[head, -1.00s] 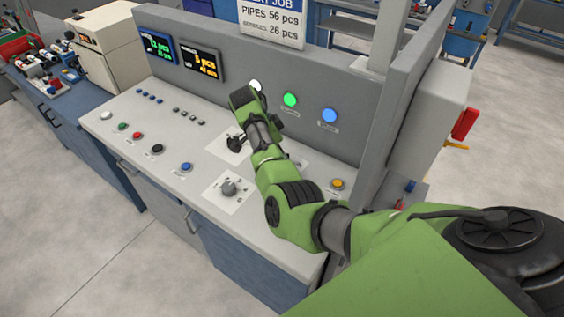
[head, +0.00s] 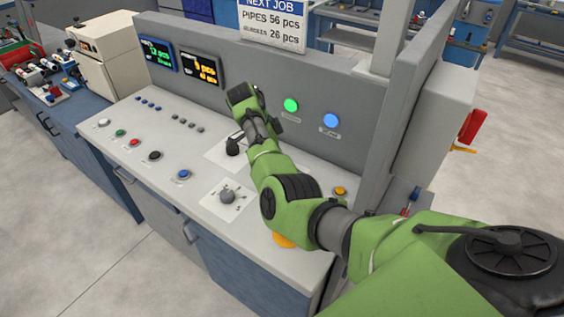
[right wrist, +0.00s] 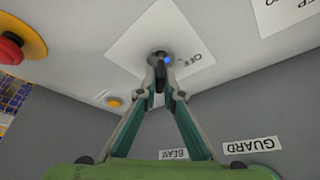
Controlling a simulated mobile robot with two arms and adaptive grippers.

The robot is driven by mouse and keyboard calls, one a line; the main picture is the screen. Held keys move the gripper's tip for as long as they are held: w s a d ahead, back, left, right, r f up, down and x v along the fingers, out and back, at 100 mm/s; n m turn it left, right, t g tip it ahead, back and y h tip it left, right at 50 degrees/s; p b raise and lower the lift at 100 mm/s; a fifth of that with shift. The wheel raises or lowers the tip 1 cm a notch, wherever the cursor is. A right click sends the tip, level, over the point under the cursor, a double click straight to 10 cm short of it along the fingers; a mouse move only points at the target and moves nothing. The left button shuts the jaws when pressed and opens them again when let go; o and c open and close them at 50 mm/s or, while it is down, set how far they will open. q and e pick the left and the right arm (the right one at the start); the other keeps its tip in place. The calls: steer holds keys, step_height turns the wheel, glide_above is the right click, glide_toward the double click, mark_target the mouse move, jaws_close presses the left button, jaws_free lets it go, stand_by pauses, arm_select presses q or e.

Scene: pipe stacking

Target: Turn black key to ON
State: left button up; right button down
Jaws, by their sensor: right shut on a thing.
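My right gripper (right wrist: 160,72) is shut on the small black key (right wrist: 160,78) at the key switch. The switch sits on a white label plate (right wrist: 140,38) with the word OFF beside it; no ON mark can be made out. A blue spot shows beside the fingertips. The key is mostly covered by the fingers, so its exact angle cannot be told. In the head view my right arm reaches over the console (head: 130,150) from the right and hides the key and fingertips. My left gripper is not in view.
In the right wrist view a red emergency button (right wrist: 12,52) on a yellow base and an orange button (right wrist: 115,102) are near the plate. In the head view a black lever (head: 232,147) and a grey rotary knob (head: 228,196) stand left of my arm.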

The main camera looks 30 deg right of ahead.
steer(key=c, duration=2.2)
jaws_free()
steer(key=v, duration=1.2)
